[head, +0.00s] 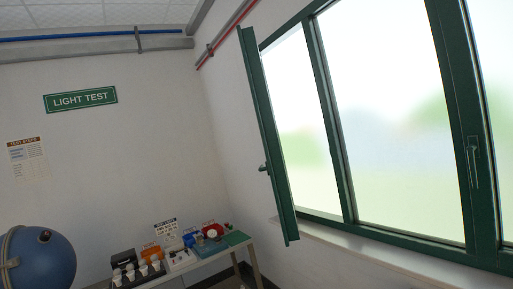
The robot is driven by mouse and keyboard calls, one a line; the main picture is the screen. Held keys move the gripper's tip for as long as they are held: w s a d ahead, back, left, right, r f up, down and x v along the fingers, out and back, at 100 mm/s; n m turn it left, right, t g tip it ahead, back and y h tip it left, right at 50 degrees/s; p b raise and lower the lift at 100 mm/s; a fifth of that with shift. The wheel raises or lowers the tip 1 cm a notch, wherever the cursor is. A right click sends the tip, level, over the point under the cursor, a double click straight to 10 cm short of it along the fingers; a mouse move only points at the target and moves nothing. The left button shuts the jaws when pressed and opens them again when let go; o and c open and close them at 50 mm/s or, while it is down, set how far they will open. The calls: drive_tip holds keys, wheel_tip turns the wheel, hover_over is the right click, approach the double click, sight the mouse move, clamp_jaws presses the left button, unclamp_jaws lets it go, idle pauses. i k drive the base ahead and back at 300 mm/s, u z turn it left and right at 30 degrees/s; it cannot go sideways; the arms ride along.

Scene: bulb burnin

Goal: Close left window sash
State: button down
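The left window sash (267,140) is dark green and stands swung open into the room, seen nearly edge-on. A small handle (263,168) sticks out from its edge at mid-height. The green window frame (330,120) is on the right wall, with bright panes behind it. Another sash with a lever handle (472,165) is at the right and looks shut in the frame. My gripper is not in view, and nothing visible touches the open sash.
A bench (213,252) with several small devices stands in the corner below the sash. A blue sphere (45,262) is at the lower left. A pale sill (375,258) runs under the window. A green LIGHT TEST sign (80,99) hangs on the left wall.

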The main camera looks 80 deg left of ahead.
sight(251, 52)
drive_tip(key=u, duration=2.2)
drive_tip(key=i, duration=2)
drive_tip(key=z, duration=0.5)
